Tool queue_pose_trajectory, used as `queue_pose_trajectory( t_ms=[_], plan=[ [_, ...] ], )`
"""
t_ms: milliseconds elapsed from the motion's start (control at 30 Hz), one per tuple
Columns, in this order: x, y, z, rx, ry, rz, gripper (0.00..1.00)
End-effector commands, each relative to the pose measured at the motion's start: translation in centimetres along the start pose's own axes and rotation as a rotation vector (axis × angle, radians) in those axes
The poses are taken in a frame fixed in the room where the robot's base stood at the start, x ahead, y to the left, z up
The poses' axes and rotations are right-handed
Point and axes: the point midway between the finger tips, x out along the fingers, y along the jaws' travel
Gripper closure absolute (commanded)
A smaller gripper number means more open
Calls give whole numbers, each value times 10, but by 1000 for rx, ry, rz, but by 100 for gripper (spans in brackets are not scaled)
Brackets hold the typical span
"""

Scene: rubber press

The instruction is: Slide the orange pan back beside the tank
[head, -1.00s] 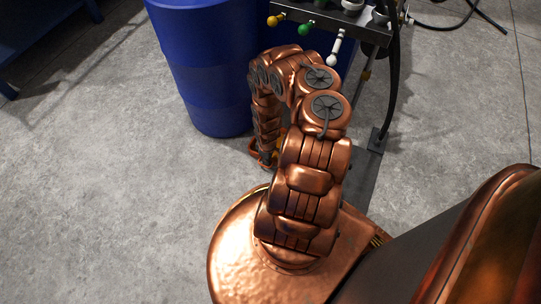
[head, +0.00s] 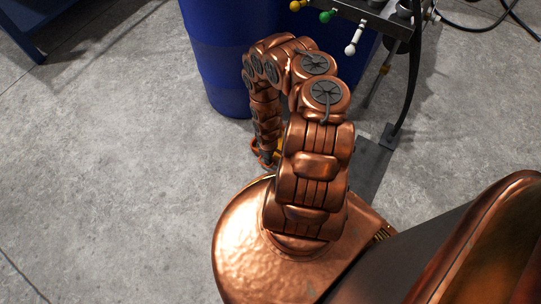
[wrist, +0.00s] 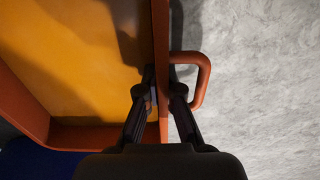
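The orange pan (wrist: 75,60) fills the left of the wrist view, with a yellow-orange floor inside. Its side wall runs up the middle, and a loop handle (wrist: 205,75) sticks out to the right. My gripper (wrist: 163,90) straddles this wall, one finger inside the pan and one outside within the handle loop. The fingers look closed against the wall. In the head view only small orange bits of the pan (head: 254,148) show around my gripper; my arm hides the rest. The blue tank (head: 222,70) stands behind, with bare floor between its base and the pan.
A black stand with coloured levers (head: 340,22) is right of the tank, with its foot plate (head: 370,165) on the floor and a black hose. A blue structure (head: 18,28) is at the far left. The grey concrete floor (head: 110,150) on the left is clear.

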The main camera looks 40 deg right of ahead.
Motion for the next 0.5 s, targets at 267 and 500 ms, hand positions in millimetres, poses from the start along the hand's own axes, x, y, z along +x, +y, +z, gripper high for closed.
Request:
queue_pose_trajectory(
  t_ms=[267,500],
  plan=[
    [0,-4,-1,-2,-1,-1,100],
    [0,-3,-1,-2,0,0,86]
  ],
)
